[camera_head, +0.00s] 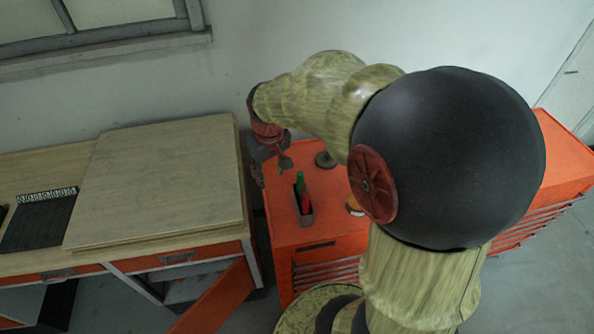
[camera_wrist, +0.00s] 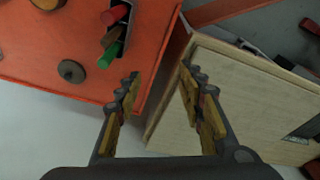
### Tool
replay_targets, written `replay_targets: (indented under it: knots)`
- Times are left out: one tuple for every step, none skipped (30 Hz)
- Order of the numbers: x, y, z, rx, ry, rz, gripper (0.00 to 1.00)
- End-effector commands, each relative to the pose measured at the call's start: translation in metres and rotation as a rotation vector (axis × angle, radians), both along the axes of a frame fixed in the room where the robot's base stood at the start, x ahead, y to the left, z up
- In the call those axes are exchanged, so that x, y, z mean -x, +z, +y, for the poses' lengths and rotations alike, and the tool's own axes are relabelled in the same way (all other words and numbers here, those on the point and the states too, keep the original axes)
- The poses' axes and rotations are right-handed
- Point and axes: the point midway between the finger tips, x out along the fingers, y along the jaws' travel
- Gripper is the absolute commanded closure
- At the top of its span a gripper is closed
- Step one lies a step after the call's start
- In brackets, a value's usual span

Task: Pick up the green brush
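The green brush (camera_head: 300,178) stands in a small grey holder (camera_head: 306,217) on the orange cabinet, beside a red-handled item (camera_head: 305,197). In the wrist view the green handle end (camera_wrist: 110,54) shows at the top, in a row with a brown one (camera_wrist: 112,37) and a red one (camera_wrist: 113,16). The brush's lower part is hidden in the holder. My gripper (camera_wrist: 160,70) is open and empty, over the gap between cabinet and wooden bench, to the right of the brush in that view. In the head view my gripper (camera_head: 272,165) is behind and left of the holder.
A wooden bench (camera_head: 160,180) with a raised board stands at left. A wall is behind.

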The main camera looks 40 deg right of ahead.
Motion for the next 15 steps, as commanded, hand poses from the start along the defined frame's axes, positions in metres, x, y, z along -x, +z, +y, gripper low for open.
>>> replay_targets:
  knots:
    - [-0.005, 0.000, -0.023, -0.014, -0.028, 0.041, 0.61]
    - [-0.007, -0.006, -0.034, -0.019, -0.037, 0.058, 0.61]
    - [-0.010, -0.014, -0.048, -0.027, -0.051, 0.079, 0.61]
    - [-0.011, -0.020, -0.058, -0.033, -0.060, 0.092, 0.61]
    - [-0.011, -0.026, -0.068, -0.039, -0.068, 0.106, 0.61]
    - [-0.010, -0.035, -0.078, -0.047, -0.079, 0.122, 0.61]
    - [-0.010, -0.040, -0.086, -0.052, -0.084, 0.130, 0.61]
    - [-0.009, -0.046, -0.092, -0.056, -0.089, 0.140, 0.61]
    - [-0.008, -0.052, -0.099, -0.061, -0.096, 0.149, 0.61]
    - [-0.007, -0.056, -0.103, -0.065, -0.101, 0.155, 0.61]
    - [-0.006, -0.060, -0.107, -0.069, -0.104, 0.160, 0.61]
    - [-0.005, -0.064, -0.111, -0.071, -0.107, 0.165, 0.61]
    - [-0.005, -0.066, -0.113, -0.073, -0.109, 0.168, 0.61]
    - [-0.004, -0.069, -0.114, -0.075, -0.110, 0.170, 0.61]
    - [-0.004, -0.073, -0.115, -0.076, -0.110, 0.172, 0.61]
